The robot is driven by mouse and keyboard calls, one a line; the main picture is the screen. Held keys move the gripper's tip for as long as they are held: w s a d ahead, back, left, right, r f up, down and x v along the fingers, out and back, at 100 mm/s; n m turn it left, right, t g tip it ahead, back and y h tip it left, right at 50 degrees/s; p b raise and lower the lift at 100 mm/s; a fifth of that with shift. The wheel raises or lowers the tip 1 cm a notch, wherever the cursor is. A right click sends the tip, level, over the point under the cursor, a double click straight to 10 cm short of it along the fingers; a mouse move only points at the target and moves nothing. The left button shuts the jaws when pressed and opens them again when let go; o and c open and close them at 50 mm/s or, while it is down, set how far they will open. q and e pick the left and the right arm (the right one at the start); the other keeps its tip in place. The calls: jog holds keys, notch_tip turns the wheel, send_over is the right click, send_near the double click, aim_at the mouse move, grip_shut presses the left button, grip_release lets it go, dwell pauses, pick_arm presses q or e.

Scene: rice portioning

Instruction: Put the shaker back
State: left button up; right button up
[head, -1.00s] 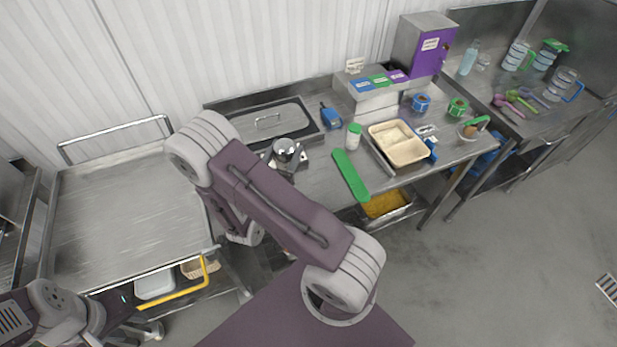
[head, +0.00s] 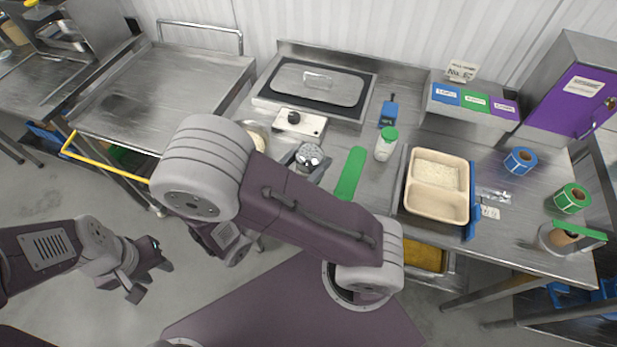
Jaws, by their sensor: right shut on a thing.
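The shaker (head: 309,155) has a round silver top with small holes and shows near the middle of the head view. My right gripper (head: 307,168) is shut on it; dark jaw parts show beside it, and my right arm hides much of the wrist. I cannot tell whether the shaker's base touches the table. My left gripper (head: 148,269) is at lower left, away from the table, with its fingers apart and empty.
Behind the shaker is a white device with a black knob (head: 300,124). A green strip (head: 350,174), a green-capped bottle (head: 386,144) and a two-compartment tray (head: 408,205) lie to its right. A lidded metal pan (head: 266,92) stands behind. The left cart top (head: 150,90) is clear.

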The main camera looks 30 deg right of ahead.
jog(key=shift+s+a+f+t, duration=0.15)
jog(key=shift+a+f+t, duration=0.2)
jog(key=shift+f, duration=0.15)
jog(key=shift+a+f+n+b, duration=0.1)
jog(key=shift+a+n+b, duration=0.2)
jog(key=shift+a+b, duration=0.1)
jog(key=shift+w+a+t, duration=0.25)
jog(key=shift+w, duration=0.1)
jog(key=shift+w+a+f, duration=0.1)
jog(key=shift+w, duration=0.15)
jog(key=w+d+f, duration=0.1)
jog(key=w+f, duration=0.2)
jog(key=w+d+f, duration=0.2)
jog(key=w+f, duration=0.1)
jog(key=f, duration=0.1)
jog(key=w+d+f, duration=0.2)
jog(key=w+f, duration=0.1)
jog(key=w, duration=0.1)
jog(key=shift+d+f, duration=0.1)
jog(key=shift+f, duration=0.2)
jog(key=shift+w+f, duration=0.15)
jog(key=shift+f, duration=0.05)
pick_arm(q)
jog(key=shift+w+f, duration=0.2)
jog(key=shift+f, duration=0.55)
jog(key=shift+f, duration=0.1)
